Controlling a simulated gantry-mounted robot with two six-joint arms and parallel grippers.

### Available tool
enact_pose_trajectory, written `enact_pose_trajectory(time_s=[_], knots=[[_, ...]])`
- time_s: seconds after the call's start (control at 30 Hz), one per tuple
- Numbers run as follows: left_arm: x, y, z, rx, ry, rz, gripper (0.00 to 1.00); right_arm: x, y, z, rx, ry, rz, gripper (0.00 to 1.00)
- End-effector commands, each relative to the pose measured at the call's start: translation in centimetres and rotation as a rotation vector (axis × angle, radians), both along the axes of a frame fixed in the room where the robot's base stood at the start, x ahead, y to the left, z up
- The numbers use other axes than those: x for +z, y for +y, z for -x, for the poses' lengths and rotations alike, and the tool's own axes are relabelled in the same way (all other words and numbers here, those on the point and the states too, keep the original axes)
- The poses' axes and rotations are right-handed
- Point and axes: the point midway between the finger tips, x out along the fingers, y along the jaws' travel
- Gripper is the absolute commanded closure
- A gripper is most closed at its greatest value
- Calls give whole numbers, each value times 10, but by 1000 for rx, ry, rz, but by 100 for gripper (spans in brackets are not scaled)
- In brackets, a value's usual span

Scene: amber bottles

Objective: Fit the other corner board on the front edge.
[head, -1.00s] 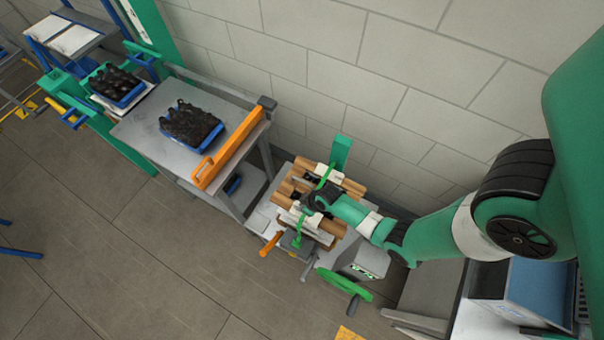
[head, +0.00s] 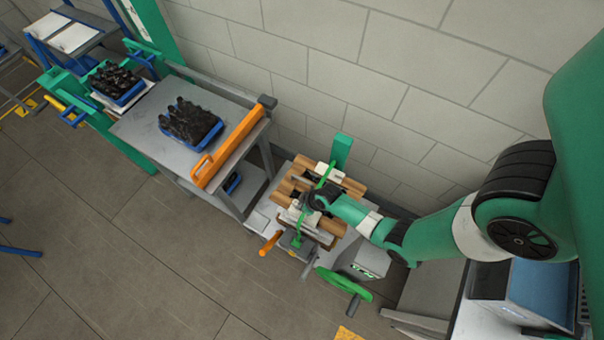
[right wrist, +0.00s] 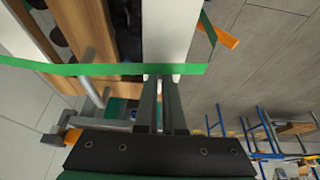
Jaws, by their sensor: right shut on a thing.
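My right gripper (head: 306,203) is over the front part of a strapped load of brown bars (head: 322,223) on a small grey stand. In the right wrist view its fingers (right wrist: 163,100) are close together on the near end of a white corner board (right wrist: 168,35). A green strap (right wrist: 100,69) crosses that board just beyond the fingertips. In the head view a pale board (head: 289,216) shows at the load's front edge, partly hidden by my gripper. Another pale board (head: 327,169) lies at the back edge under the strap. My left gripper is not in view.
A green handwheel (head: 343,281) and an orange handle (head: 270,243) stick out at the stand's front. A grey table (head: 150,127) with a blue tray of dark bottles and an orange rail (head: 228,145) stands to the left. The wall is close behind.

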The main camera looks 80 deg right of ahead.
Motion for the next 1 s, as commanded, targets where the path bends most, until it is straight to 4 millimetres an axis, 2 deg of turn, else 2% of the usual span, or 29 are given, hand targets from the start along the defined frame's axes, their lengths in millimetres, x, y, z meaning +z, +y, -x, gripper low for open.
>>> enact_pose_trajectory(time_s=[0.03, 0.17, 0.2, 0.37, 0.83, 1.0], knots=[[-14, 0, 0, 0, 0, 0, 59, -22, 3, 9, -3, 24, -11, 100], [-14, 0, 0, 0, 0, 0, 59, -22, 3, 10, -3, 25, -10, 100], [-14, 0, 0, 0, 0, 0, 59, -22, 3, 10, -4, 25, -10, 87], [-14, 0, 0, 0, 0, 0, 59, -23, 3, 10, -4, 25, -10, 59], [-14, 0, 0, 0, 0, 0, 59, -22, 3, 11, -4, 26, -11, 59], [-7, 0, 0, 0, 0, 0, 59, -16, 3, 11, -4, 26, -11, 59]])
